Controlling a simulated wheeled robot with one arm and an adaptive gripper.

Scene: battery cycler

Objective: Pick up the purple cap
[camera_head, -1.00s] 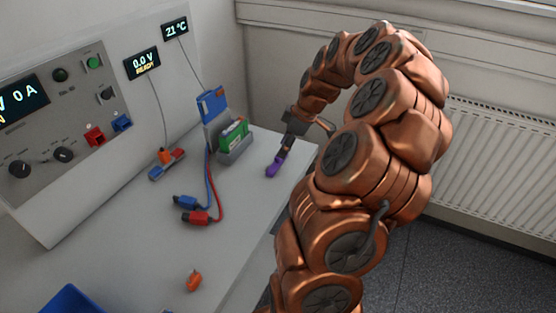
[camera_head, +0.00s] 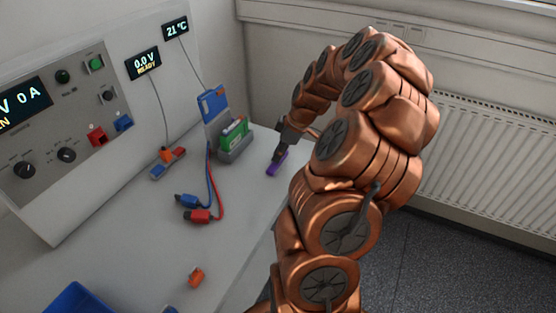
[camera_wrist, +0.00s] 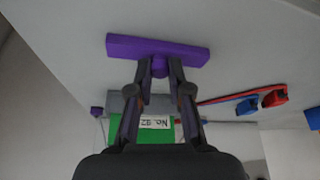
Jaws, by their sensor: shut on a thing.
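The purple cap (camera_wrist: 185,50) is a long flat bar with a small round stem. It spans the top of the wrist view, and my gripper (camera_wrist: 160,75) is shut on its stem. In the head view the purple cap (camera_head: 272,169) shows at the right edge of the white table, below my gripper (camera_head: 281,152). I cannot tell whether it touches the table.
A green battery (camera_head: 235,131) sits in a grey holder, with a blue part (camera_head: 212,101) behind it. Blue and red connectors (camera_head: 199,216) lie on the table in front. An orange piece (camera_head: 196,277) and a blue bin (camera_head: 78,300) are nearer. The instrument panel (camera_head: 75,125) stands left.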

